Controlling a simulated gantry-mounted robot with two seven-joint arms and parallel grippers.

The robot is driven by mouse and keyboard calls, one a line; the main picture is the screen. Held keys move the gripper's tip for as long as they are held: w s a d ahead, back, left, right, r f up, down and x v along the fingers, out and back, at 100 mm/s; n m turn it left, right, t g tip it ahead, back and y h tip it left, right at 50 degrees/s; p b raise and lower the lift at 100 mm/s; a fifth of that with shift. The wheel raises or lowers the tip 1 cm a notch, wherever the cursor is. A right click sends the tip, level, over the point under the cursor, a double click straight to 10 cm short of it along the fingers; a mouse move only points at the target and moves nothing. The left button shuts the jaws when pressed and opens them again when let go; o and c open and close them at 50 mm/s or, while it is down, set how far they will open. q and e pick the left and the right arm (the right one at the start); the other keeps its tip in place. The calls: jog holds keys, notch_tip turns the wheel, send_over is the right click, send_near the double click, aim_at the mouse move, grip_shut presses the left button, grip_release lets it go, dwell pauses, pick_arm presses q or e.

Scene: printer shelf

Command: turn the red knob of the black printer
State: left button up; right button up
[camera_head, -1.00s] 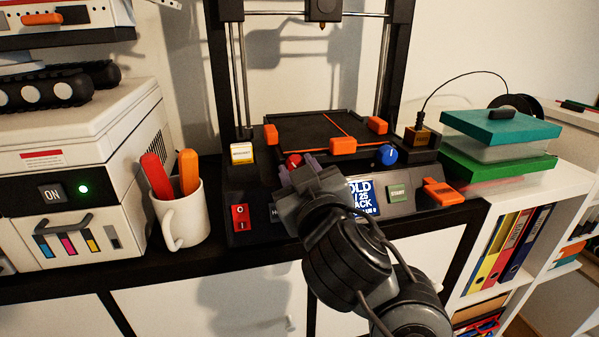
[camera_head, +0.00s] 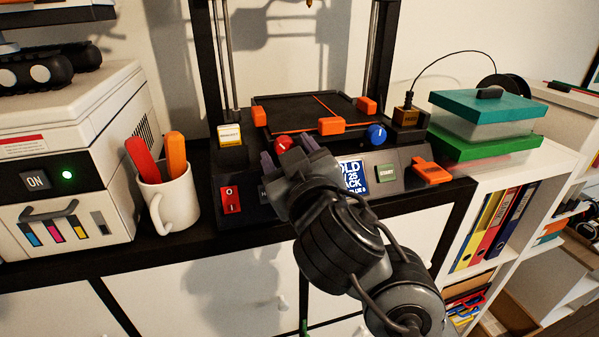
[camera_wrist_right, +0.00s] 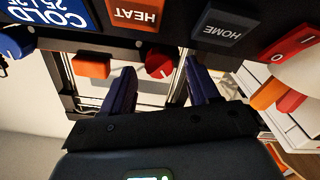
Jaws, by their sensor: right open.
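The black printer (camera_head: 340,205) stands on the dark shelf top. Its red knob (camera_head: 283,145) is on the front, left of a blue knob (camera_head: 376,134). My right gripper (camera_head: 288,151) is open, its purple fingers spread just in front of the red knob. In the right wrist view the red knob (camera_wrist_right: 158,63) shows between and beyond the two fingertips of my right gripper (camera_wrist_right: 163,80), with gaps on both sides. I see no contact. The gripper body hides part of the front panel. My left gripper is not in view.
HEAT (camera_wrist_right: 138,14) and HOME (camera_wrist_right: 217,26) buttons sit near the knob in the wrist view. A red switch (camera_head: 231,199) is on the panel's left. A white mug (camera_head: 172,202) holding red and orange items stands left of the printer. Teal and green boxes (camera_head: 488,115) stand right.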

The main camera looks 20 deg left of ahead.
jog(key=v, duration=1)
jog(key=shift+f, duration=0.1)
